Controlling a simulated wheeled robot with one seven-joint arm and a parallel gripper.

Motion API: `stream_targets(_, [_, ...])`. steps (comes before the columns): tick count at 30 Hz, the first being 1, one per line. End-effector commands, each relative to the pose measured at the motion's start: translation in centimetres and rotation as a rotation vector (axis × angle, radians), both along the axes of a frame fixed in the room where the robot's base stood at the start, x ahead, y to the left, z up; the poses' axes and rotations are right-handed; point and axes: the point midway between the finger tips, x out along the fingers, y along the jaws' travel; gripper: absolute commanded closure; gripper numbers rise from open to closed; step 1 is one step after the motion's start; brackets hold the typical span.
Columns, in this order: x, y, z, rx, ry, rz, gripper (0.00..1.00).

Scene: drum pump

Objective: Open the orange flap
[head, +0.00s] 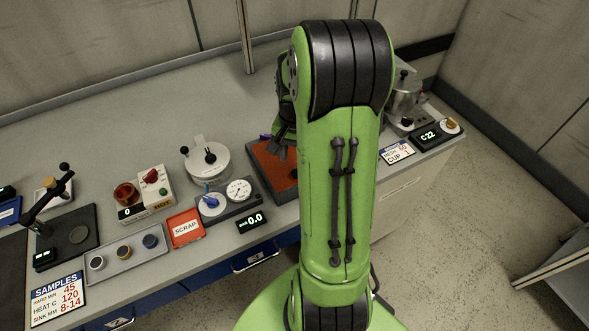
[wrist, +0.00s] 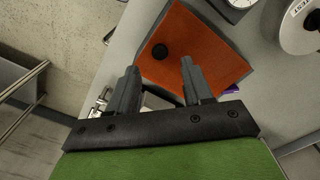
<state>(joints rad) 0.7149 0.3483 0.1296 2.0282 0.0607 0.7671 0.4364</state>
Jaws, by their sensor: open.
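The orange flap (head: 271,163) lies on the worktop in a dark frame in the head view, with its right part hidden behind my arm. In the wrist view the orange flap (wrist: 205,50) looks flat, with a round black knob (wrist: 160,51) near its left side. My gripper (wrist: 160,66) is open and empty, its two fingers apart over the flap's near edge, with the knob beyond and between the tips. I cannot tell how high the fingers are above it. In the head view my gripper (head: 284,132) is partly hidden by my arm.
A dial unit (head: 238,190) and a white round pot (head: 207,160) stand left of the flap. An orange SCRAP tray (head: 186,228) is farther left. A small purple thing (wrist: 232,89) shows by the flap's edge. A metal machine (head: 405,100) stands right of my arm.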

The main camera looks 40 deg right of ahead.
Motion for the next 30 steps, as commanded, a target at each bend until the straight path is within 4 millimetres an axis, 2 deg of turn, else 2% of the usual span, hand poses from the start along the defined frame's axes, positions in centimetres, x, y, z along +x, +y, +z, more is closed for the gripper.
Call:
stream_targets(1, [-0.1,0.0,-1.5,0.003,0.004,-0.001,0.5])
stream_targets(6, [0.0,0.0,-4.4,0.001,0.002,0.0,0.5])
stream_targets(10, [0.0,0.0,-5.2,0.0,0.001,0.0,0.5])
stream_targets(17, [0.0,0.0,-5.2,-0.001,0.0,0.0,0.5])
stream_targets(27, [0.0,0.0,-5.2,-0.001,0.0,0.0,1.0])
stream_targets(30, [0.0,0.0,-5.1,-0.001,0.0,0.0,1.0])
